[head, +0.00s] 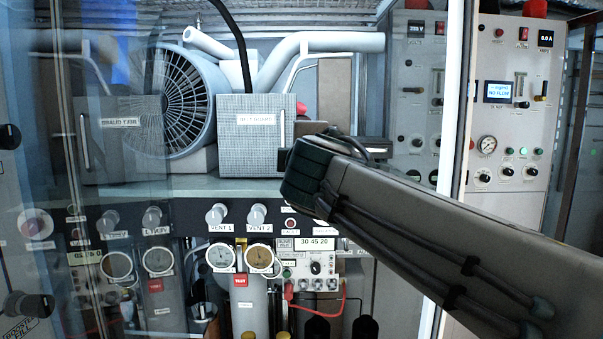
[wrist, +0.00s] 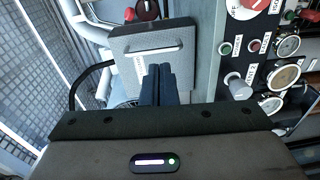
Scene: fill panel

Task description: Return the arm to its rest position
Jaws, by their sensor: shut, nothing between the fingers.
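My arm reaches in from the lower right of the head view, its dark joint in front of the panel near the belt guard (head: 256,150). My gripper (wrist: 160,68) shows in the wrist view with its two dark fingers together and nothing between them. The fingers point at the grey belt guard box (wrist: 128,43), which has a pale handle (wrist: 152,52). The fingertips lie just below the handle in the picture; I cannot tell whether they touch the box.
A fan (head: 182,100) and pale pipes (head: 330,42) stand behind the box. Below are vent knobs (head: 258,214), round gauges (head: 260,258) and a display unit (head: 315,245) with a red lead. A control cabinet (head: 510,100) stands at right. A glass pane with reflections covers the left.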

